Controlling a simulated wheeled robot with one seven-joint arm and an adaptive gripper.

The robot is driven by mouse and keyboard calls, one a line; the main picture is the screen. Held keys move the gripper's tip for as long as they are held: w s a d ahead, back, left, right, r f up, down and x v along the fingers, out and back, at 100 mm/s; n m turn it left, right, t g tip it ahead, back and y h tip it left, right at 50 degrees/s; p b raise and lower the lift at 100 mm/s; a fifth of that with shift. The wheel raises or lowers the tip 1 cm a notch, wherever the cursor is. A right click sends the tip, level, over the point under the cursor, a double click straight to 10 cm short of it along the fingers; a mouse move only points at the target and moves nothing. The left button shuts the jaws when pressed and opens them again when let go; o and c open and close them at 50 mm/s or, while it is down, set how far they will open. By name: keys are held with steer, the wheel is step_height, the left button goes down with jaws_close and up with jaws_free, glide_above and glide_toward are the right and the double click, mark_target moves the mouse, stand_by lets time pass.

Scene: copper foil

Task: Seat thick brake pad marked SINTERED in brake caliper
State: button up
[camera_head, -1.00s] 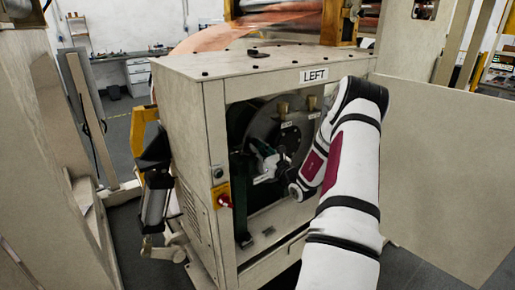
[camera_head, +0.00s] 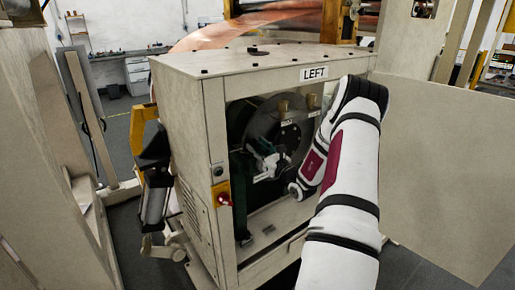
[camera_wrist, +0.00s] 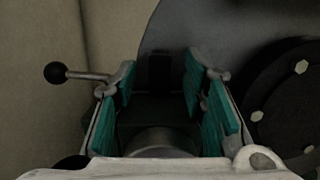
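My gripper (camera_wrist: 158,75) is open inside the cabinet, its teal-padded fingers spread left and right in the wrist view. No brake pad is visibly clamped between them. A dark upright block (camera_wrist: 159,70) stands ahead between the fingertips, against the grey brake disc (camera_wrist: 215,28); whether it is the SINTERED pad I cannot tell. A dark shape and a rounded grey part lie lower between the fingers, too dim to identify. In the head view the gripper (camera_head: 262,160) is small, in front of the disc (camera_head: 262,120). No SINTERED marking is readable, and I cannot make out the caliper.
A lever with a black ball knob (camera_wrist: 55,72) reaches close to the left finger. A dark bolted hub (camera_wrist: 290,100) is at right. The LEFT cabinet (camera_head: 180,100) frames the opening, with two brass-coloured fittings (camera_head: 283,105) above and a beige panel (camera_head: 440,150) at right.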

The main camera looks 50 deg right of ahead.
steer(key=v, duration=1.2)
stand_by(0.5)
